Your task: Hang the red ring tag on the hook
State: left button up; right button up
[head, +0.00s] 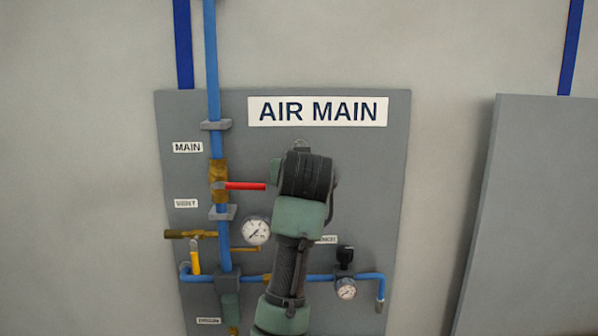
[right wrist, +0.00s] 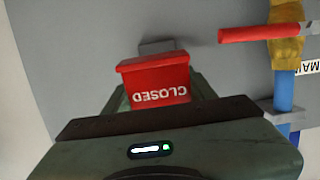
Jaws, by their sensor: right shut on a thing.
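The red tag (right wrist: 157,84) shows in the right wrist view with the word CLOSED on it, upside down. My right gripper (right wrist: 160,100) is shut on it, close in front of the grey panel. A small grey block (right wrist: 157,47) sits just beyond the tag's far edge; I cannot make out a hook on it or the tag's ring. In the head view my right arm covers the tag, and a small grey piece (head: 300,145) shows just above the wrist. My left gripper is not in view.
The AIR MAIN panel (head: 378,190) carries blue pipes (head: 212,70), a gauge (head: 256,231) and a red valve handle (head: 245,186) just left of my wrist. The handle also shows in the right wrist view (right wrist: 258,33).

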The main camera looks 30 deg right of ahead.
jog(key=x, duration=0.7)
jog(key=shift+r, duration=0.3)
dwell(0.3)
jog(key=shift+f, duration=0.3)
dwell(0.5)
jog(key=o, duration=1.3)
jog(key=shift+w, duration=0.1)
jog(key=shift+o, duration=0.5)
jog(key=shift+w+a, duration=0.1)
jog(key=shift+a, duration=0.15)
jog(key=shift+d, duration=0.2)
